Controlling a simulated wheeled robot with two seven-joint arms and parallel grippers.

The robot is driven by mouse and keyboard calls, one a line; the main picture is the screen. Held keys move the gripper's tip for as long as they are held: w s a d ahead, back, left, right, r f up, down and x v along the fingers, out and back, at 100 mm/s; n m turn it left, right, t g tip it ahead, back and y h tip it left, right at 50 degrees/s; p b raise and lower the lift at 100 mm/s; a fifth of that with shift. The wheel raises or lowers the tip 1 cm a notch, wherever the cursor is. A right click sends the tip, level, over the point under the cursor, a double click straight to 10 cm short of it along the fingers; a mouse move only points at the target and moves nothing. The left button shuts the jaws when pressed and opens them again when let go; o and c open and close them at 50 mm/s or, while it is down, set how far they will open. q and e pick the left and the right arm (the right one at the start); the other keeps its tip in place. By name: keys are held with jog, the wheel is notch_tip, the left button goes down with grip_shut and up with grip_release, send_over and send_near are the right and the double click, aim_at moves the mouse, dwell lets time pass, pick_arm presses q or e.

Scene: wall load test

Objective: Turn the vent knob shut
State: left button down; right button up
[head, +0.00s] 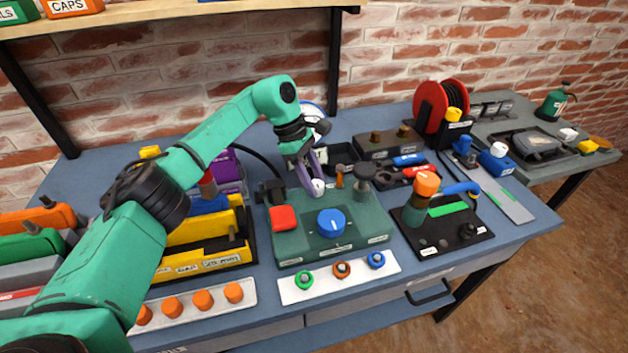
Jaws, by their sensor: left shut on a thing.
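A green test panel (290,245) lies on the blue bench. On it are a red square block (284,218), a large blue knob (331,222) with a white pointer line, and a small pale knob (318,186) near its back edge. My left gripper (315,181) comes down from above and is shut on the small pale knob. The fingers cover part of it, and I cannot read its label or how far it is turned. A round white gauge (312,108) stands behind, partly hidden by my arm. My right gripper is not in view.
A black board (440,243) with an orange-topped post stands right of the panel. A white strip (338,278) with coloured rings lies in front. A red hose reel (440,105) is at the back right.

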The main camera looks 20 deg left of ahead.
pick_arm(q)
jog(key=shift+r+m, duration=0.1)
jog(key=shift+m, duration=0.4)
jog(key=shift+c, duration=2.1)
grip_release()
jog(key=p+v, duration=0.1)
jog(key=v, duration=1.3)
jog(key=shift+w+r, duration=0.2)
jog(key=shift+w, duration=0.1)
jog(key=shift+a, duration=0.15)
